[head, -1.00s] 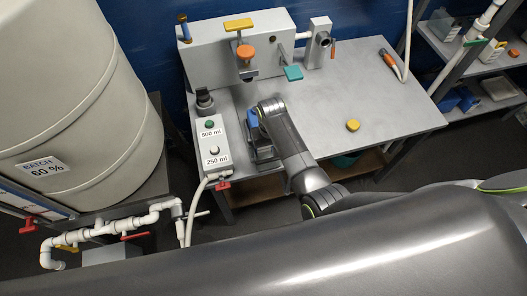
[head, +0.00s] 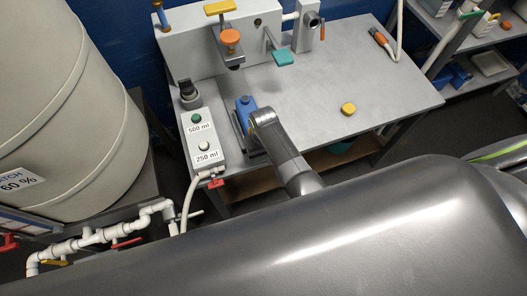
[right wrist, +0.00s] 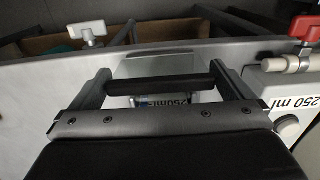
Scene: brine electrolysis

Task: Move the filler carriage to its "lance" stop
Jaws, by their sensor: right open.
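A grey filler housing stands along the back of the bench in the head view. A unit with a yellow handle (head: 220,7) on top and an orange knob (head: 231,38) is on its front, and I take this as the carriage. I cannot read any stop label. A blue piece (head: 246,104) sits on the bench beside my right arm. My right gripper (right wrist: 162,82) is open in the right wrist view, with a dark bar across between its fingers. I cannot tell whether they touch it. In the head view my wrist hides the fingertips. My left gripper is out of view.
A button box (head: 203,140) marked 500 ml and 250 ml is on the bench's left side. A teal paddle (head: 283,58) and a yellow knob (head: 348,109) are to the right. The right part of the bench top (head: 390,85) is largely clear. A big tank (head: 70,120) stands left.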

